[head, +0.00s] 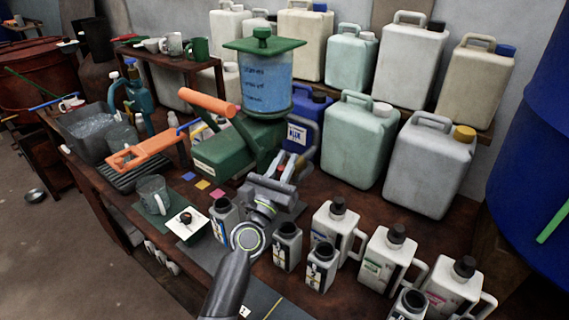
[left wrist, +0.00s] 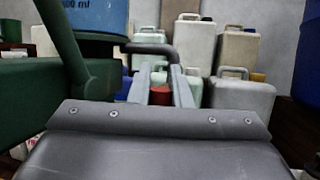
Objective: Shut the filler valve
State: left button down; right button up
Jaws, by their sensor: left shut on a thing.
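The filler is a green machine (head: 235,150) with a clear hopper (head: 265,85) of blue liquid under a green lid. The bar also shows in the left wrist view (left wrist: 150,48). A red part (left wrist: 160,94) shows between the fingers; the rest of the valve is hidden. My right gripper is not in view.
Small open bottles (head: 288,245) and white handled jugs (head: 338,228) stand close to my left arm. Large canisters (head: 430,165) crowd the back and right. An orange lever (head: 207,103) sticks out leftward from the filler. A clear mug (head: 153,194) stands at the front left.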

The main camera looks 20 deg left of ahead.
aim_at(295, 174)
pick_arm(q)
jog(key=d+m+g+h+b, duration=0.1)
jog(key=m+h+b, duration=0.2)
jog(key=m, duration=0.3)
jog(key=f+m+g+h+b, duration=0.1)
jog(key=m+g+h+b, duration=0.1)
jog(key=m, duration=0.5)
jog(key=s+d+m+g+h+b, duration=0.1)
jog(key=m+g+h+b, duration=0.1)
jog(key=m+h+b, duration=0.2)
jog(key=shift+d+f+m+h+b, duration=0.2)
jog(key=shift+m+b, duration=0.25)
jog(key=shift+m, duration=0.2)
jog(key=shift+d+f+m+h+b, duration=0.15)
jog(key=shift+m+b, duration=0.25)
jog(key=shift+m, duration=0.25)
jog(key=m+g, duration=0.1)
jog(key=m, duration=0.2)
jog(key=f+m+g+b, duration=0.1)
jog(key=m, duration=0.1)
jog(key=shift+d+m+g, duration=0.15)
jog(key=shift+m+g, duration=0.25)
jog(key=c, duration=1.3)
grip_release()
jog(key=shift+c, duration=0.2)
